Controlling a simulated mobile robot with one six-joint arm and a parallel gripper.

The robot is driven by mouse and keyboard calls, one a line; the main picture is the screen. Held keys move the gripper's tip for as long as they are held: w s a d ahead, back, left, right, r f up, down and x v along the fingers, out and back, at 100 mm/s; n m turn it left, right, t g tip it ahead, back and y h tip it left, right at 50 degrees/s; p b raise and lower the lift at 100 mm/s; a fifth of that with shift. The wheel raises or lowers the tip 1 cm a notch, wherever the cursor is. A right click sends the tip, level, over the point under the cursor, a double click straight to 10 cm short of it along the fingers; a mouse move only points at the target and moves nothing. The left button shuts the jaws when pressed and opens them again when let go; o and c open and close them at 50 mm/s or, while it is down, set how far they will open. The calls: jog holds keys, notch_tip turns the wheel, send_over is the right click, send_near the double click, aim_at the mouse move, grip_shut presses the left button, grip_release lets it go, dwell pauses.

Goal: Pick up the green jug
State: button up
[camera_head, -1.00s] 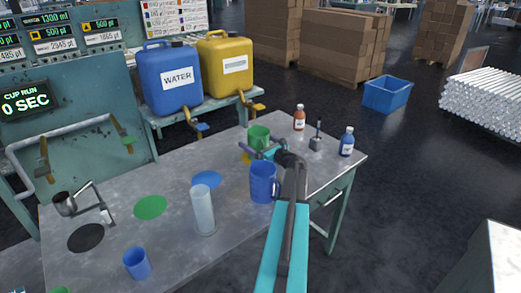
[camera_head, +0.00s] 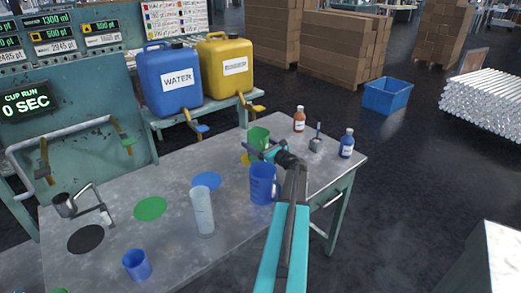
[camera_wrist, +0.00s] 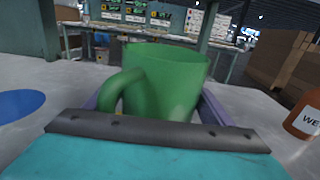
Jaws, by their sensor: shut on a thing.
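The green jug (camera_head: 258,138) is upright at the far part of the grey table (camera_head: 180,240), behind the blue jug. My gripper (camera_head: 262,152) reaches it from the front right. In the wrist view the green jug (camera_wrist: 165,80) fills the middle, with its handle to the left. The jaws, purple fingers on both sides, are shut on the jug's body. The gripper's front edge hides the jug's base, so I cannot tell whether it touches the table.
A blue jug (camera_head: 263,185) stands close to my arm, with a clear cylinder (camera_head: 202,212) left of it. A brown bottle (camera_head: 299,119) and a blue bottle (camera_head: 347,144) stand at the right. A blue cup (camera_head: 136,265) is at the front left.

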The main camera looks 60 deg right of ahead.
aim_at(251, 132)
jog(key=shift+r, duration=0.75)
jog(key=shift+r+b, duration=0.45)
jog(key=shift+r, duration=0.5)
jog(key=a+r+b+v, duration=0.1)
jog(key=b+v, duration=0.1)
jog(key=v, duration=1.4)
jog(key=shift+r, duration=0.3)
jog(key=shift+w, duration=0.15)
